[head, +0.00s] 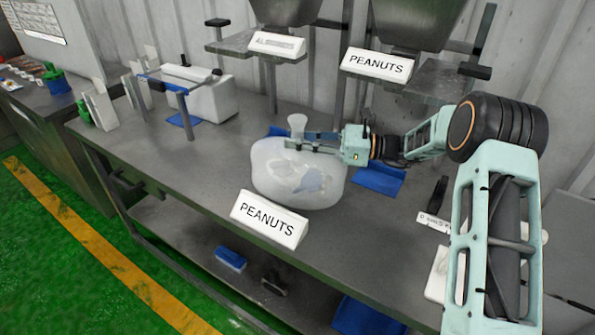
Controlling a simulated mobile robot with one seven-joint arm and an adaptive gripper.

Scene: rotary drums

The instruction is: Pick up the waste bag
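The waste bag (297,180) is a full, translucent whitish bag with a narrow gathered neck that flares at the top. It stands on the grey metal table (215,165), behind the front PEANUTS sign. My gripper (300,141) reaches in from the right, level with the bag's neck. Its fingers lie on either side of the neck, just above the bag's body. I cannot tell whether they press on the neck or are still apart from it.
A white PEANUTS sign (269,219) stands in front of the bag at the table edge. Metal hoppers with a second PEANUTS sign (376,65) hang behind. Blue cloths (380,181) lie near the bag.

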